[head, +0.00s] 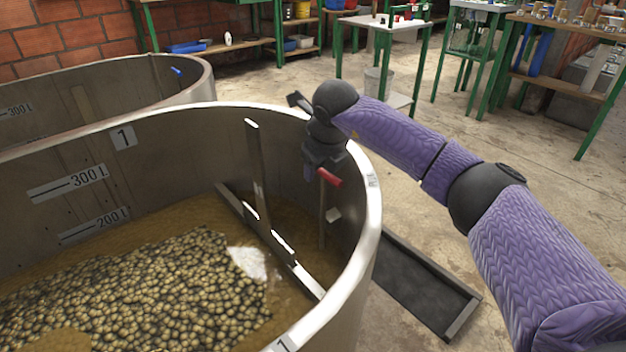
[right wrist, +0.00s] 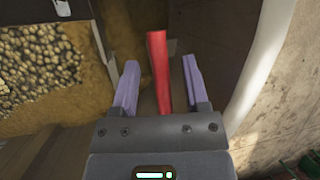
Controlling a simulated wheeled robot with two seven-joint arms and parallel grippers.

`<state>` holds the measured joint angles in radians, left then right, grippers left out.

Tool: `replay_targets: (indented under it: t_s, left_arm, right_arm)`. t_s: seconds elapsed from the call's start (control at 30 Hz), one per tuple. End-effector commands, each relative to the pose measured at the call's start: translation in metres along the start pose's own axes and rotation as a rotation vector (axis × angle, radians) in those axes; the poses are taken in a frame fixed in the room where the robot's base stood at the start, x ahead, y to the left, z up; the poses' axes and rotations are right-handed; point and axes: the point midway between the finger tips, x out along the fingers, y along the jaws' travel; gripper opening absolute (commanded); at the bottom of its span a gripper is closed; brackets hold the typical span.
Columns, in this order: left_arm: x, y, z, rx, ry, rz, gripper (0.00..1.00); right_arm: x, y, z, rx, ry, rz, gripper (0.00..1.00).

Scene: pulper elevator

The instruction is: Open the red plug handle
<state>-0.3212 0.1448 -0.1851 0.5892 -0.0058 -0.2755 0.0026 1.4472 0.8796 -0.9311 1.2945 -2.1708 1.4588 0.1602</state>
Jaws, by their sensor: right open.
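The red plug handle (head: 329,177) shows just below my right gripper, inside the near right wall of the large metal tank (head: 372,215). It sits at the top of a thin upright rod (head: 322,220) that goes down toward the tank floor. In the right wrist view the red handle (right wrist: 159,70) lies between the two purple fingers, apart from both. My right gripper (head: 322,172) is open and points down over the handle; the right wrist view shows its spread fingers (right wrist: 158,85). My left gripper is not in view.
The tank holds brown water and many floating beans (head: 150,290). A slanted metal divider (head: 270,238) and an upright bar (head: 257,165) stand left of the handle. A second tank (head: 190,80) is behind. A dark channel (head: 425,285) lies on the floor at right.

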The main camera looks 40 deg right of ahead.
Motion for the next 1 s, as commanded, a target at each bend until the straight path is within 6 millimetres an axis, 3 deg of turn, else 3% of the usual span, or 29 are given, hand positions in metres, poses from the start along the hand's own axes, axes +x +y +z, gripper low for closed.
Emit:
replay_targets:
  t_s: [0.03,0.1,0.4,0.67,1.0]
  left_arm:
    - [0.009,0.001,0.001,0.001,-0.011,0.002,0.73]
    - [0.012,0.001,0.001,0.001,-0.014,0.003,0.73]
    - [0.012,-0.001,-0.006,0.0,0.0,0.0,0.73]
    - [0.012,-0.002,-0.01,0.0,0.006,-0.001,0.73]
    - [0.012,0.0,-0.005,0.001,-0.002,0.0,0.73]
  right_arm:
    - [0.014,0.002,-0.002,0.0,0.005,0.001,0.58]
    - [0.019,0.001,-0.001,0.0,0.002,0.001,0.58]
    - [0.018,0.0,0.001,0.0,-0.003,0.001,0.58]
    - [0.018,0.0,0.001,0.0,-0.002,0.0,0.03]
    - [0.018,0.0,0.001,0.0,-0.001,0.001,0.0]
